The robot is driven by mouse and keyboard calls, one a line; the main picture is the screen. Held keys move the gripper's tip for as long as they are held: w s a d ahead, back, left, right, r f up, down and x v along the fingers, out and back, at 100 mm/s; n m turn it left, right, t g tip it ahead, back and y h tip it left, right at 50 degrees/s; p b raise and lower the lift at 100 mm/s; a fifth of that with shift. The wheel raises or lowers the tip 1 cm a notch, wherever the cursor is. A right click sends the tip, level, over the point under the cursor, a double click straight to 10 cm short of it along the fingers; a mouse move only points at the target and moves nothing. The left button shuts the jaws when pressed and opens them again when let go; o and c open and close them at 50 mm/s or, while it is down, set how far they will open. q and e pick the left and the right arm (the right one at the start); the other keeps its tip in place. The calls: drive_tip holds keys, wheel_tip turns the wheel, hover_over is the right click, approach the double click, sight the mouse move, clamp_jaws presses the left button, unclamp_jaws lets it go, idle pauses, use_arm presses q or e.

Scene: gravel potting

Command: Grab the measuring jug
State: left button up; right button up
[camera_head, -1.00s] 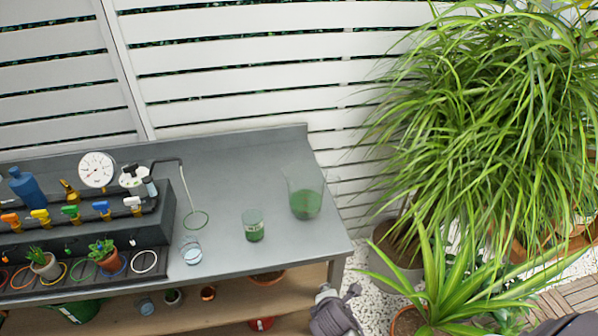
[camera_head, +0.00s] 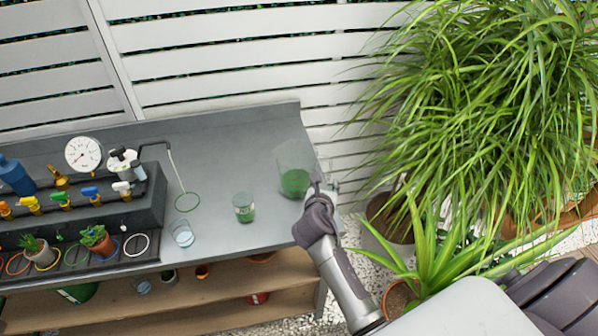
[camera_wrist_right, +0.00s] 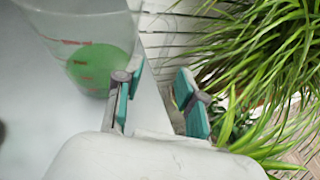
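The measuring jug (camera_head: 295,182) is a large clear vessel with green contents, standing upright near the right end of the grey bench top (camera_head: 225,160). In the right wrist view the jug (camera_wrist_right: 88,62) shows red markings and fills the upper left. My right gripper (camera_head: 324,188) is at the jug's right side, just past the bench edge. In the wrist view its teal-padded fingers (camera_wrist_right: 158,93) are apart, with no object clearly seen between them. The left finger overlaps the jug's edge in the picture; I cannot tell whether it touches. The jug's handle is not clear. My left gripper is not in view.
A smaller labelled beaker (camera_head: 244,208) with green contents and a clear glass (camera_head: 182,234) stand left of the jug. Large leafy plants (camera_head: 480,110) crowd the right side. A slatted white fence (camera_head: 230,60) is behind.

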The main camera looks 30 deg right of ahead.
sight(329, 175)
drive_tip(key=x, duration=0.8)
drive_tip(key=shift+d, duration=0.15)
drive_tip(key=shift+s, duration=0.15)
clamp_jaws()
drive_tip(key=shift+r, duration=0.1)
